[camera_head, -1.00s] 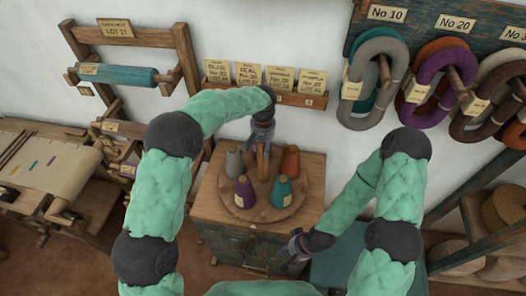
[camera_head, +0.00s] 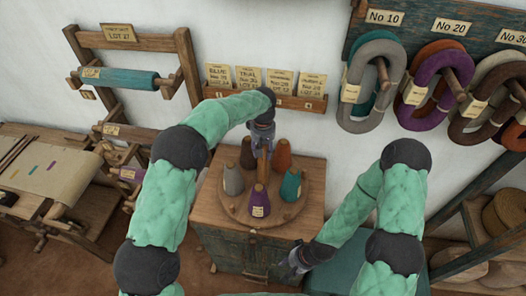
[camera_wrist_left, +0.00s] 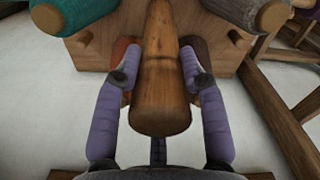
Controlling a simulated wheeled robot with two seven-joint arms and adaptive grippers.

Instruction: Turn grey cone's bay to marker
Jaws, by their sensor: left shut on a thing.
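A round wooden turntable (camera_head: 238,214) stands on a cabinet and carries several yarn cones. The grey cone (camera_head: 233,179) is at its left. The purple cone (camera_head: 259,200) is at the front, the teal cone (camera_head: 291,185) at the right, the orange cone (camera_head: 282,154) at the back right and a brown cone (camera_head: 247,152) at the back left. My left gripper (camera_head: 263,142) is shut on the upright wooden post, which shows between its fingers in the left wrist view (camera_wrist_left: 160,75). My right gripper (camera_head: 295,262) is low in front of the cabinet, its jaws unclear. I cannot make out the marker.
The wooden cabinet (camera_head: 222,246) bears the turntable. A card rack (camera_head: 265,98) is on the wall behind. Yarn hanks (camera_head: 373,85) hang at the right. A loom with cloth (camera_head: 45,165) stands at the left, and shelves (camera_head: 470,235) at the right.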

